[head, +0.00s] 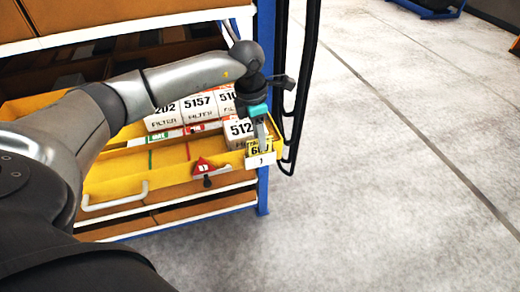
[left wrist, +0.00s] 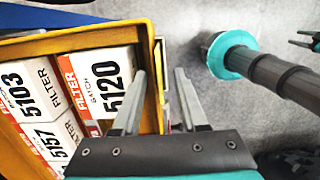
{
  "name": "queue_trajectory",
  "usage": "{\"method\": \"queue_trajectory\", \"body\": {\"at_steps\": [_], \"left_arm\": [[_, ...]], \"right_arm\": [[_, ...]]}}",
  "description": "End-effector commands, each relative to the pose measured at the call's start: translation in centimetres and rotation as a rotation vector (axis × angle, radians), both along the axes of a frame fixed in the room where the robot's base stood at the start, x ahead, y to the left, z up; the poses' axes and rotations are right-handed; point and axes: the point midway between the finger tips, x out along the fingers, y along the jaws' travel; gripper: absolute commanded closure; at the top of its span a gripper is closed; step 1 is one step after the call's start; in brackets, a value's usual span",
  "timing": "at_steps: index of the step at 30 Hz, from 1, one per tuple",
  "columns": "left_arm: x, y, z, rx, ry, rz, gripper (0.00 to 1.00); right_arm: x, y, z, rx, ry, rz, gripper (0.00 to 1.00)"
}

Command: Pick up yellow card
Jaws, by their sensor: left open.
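The yellow card (head: 260,146) stands at the front right corner of the yellow drawer (head: 150,183), with dark digits on its face and a white label just below it. My left gripper (head: 264,130) comes down from above, and its fingers are close over the card's top. In the left wrist view the two fingers (left wrist: 159,76) are apart, one on each side of the drawer's corner wall. What seems to be part of my right gripper (left wrist: 304,41) shows at the right edge of the left wrist view.
White filter boxes (head: 200,103) with printed numbers stand in the drawer, one (left wrist: 104,84) close beside the left finger. A red marker (head: 203,167) is on the drawer front. A blue rack post (head: 263,190) and black cables (head: 299,100) are close by.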

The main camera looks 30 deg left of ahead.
Motion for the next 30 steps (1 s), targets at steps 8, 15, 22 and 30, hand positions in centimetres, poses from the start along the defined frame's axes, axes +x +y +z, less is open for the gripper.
{"method": "queue_trajectory", "body": {"at_steps": [8,15,22,30], "left_arm": [[0.02,-0.01,-0.08,0.000,0.000,0.000,0.64],[0.03,-0.01,-0.04,-0.001,-0.001,0.000,0.91],[0.03,0.00,-0.03,-0.001,-0.001,0.000,1.00],[0.04,0.01,-0.02,-0.001,-0.001,0.000,1.00]], "right_arm": [[0.02,0.02,-0.01,0.000,0.000,0.001,0.50],[0.02,0.05,-0.01,0.001,0.000,0.001,0.50],[0.01,0.07,-0.01,0.001,0.000,0.002,0.50],[0.00,0.08,-0.01,0.001,0.000,0.002,0.50]]}}
